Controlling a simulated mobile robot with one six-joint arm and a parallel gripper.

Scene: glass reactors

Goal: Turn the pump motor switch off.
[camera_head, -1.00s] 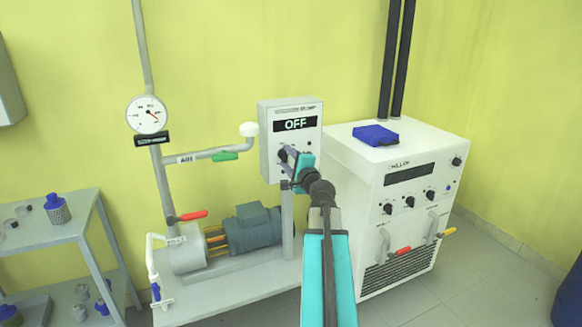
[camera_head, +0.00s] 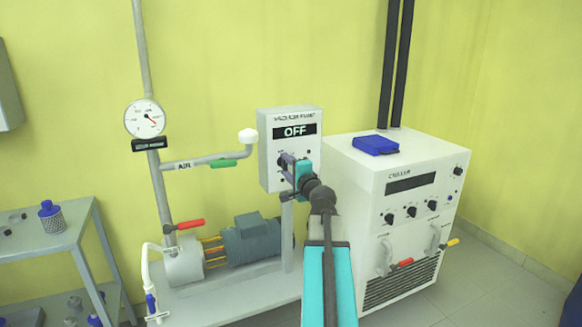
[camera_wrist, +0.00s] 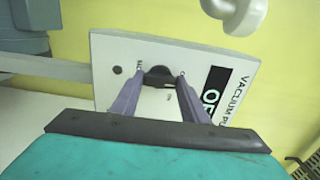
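The vacuum pump control box (camera_head: 309,144) is a white panel on a post, and its display (camera_head: 294,131) reads OFF. The black motor switch knob (camera_wrist: 158,76) is on the lower part of the panel. My gripper (camera_head: 284,165) is at this knob; in the wrist view its two purple fingers (camera_wrist: 160,80) reach to the panel with one tip on each side of the knob. I cannot tell whether the tips press on it or stand slightly apart. The head view hides much of the knob behind the fingers.
A white chiller (camera_head: 393,215) with a blue box (camera_head: 376,145) on top stands close to the right of my arm. A pipe with a green-handled valve (camera_head: 223,162) and a gauge (camera_head: 145,118) are to the left. The pump motor (camera_head: 255,240) is below the box.

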